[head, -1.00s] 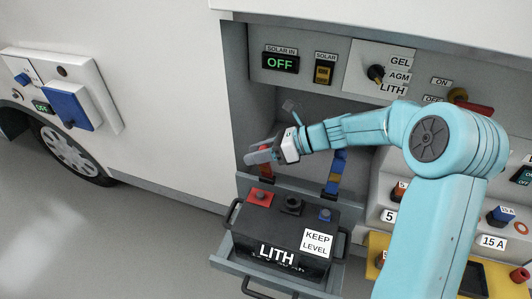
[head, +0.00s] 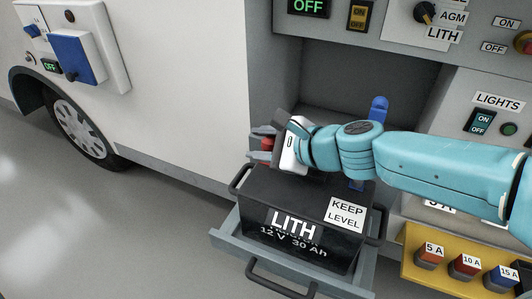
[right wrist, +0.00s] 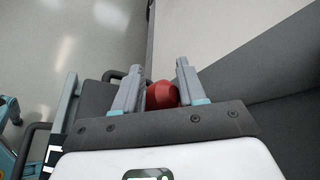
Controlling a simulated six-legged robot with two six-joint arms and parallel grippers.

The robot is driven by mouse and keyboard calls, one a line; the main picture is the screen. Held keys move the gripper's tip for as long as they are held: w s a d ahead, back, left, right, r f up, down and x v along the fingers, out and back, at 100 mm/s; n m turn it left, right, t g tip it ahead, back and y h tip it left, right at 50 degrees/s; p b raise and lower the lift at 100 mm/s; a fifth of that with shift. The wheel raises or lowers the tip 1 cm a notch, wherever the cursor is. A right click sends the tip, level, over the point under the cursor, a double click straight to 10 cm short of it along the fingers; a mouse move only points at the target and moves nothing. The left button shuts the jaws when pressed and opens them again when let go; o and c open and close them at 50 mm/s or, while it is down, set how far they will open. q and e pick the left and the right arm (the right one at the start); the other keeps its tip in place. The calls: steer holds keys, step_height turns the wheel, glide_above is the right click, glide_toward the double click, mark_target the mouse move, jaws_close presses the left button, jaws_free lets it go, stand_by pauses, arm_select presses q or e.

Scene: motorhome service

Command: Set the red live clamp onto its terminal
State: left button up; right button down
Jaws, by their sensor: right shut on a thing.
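My right gripper (head: 259,143) is shut on the red live clamp (head: 267,144), over the rear left corner of the battery (head: 300,207). In the right wrist view the rounded red clamp (right wrist: 161,95) sits between my two fingers (right wrist: 159,70). The red terminal is hidden behind the gripper, so I cannot tell whether the clamp touches it. The battery is black, marked LITH, 12 V 30 Ah and KEEP LEVEL. A blue clamp (head: 378,109) stands behind my right forearm at the battery's rear right. My left gripper is not in view.
The battery stands in a grey pull-out tray (head: 233,238) with a front handle (head: 280,281). The locker wall (head: 261,75) is close on the left. A control panel (head: 395,30) is above, and a yellow fuse strip (head: 440,281) is at right.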

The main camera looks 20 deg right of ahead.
mark_target(259, 176)
steer(key=b, duration=0.1)
steer(key=f+n+b, duration=0.1)
steer(key=f+t+b, duration=0.1)
steer(key=shift+s+a+f+n+h+b, duration=0.25)
steer(key=shift+s+a+n+h+b, duration=0.05)
steer(key=shift+a+h+b, duration=0.1)
steer(key=shift+s+a+f+b, duration=0.1)
steer(key=shift+a+f+b, duration=0.05)
steer(key=shift+f+b, duration=0.4)
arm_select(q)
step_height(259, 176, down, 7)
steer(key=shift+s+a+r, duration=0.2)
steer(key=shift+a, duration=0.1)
arm_select(e)
steer(key=shift+s+f, duration=0.1)
steer(key=shift+f, duration=0.05)
steer(key=c, duration=0.8)
jaws_free()
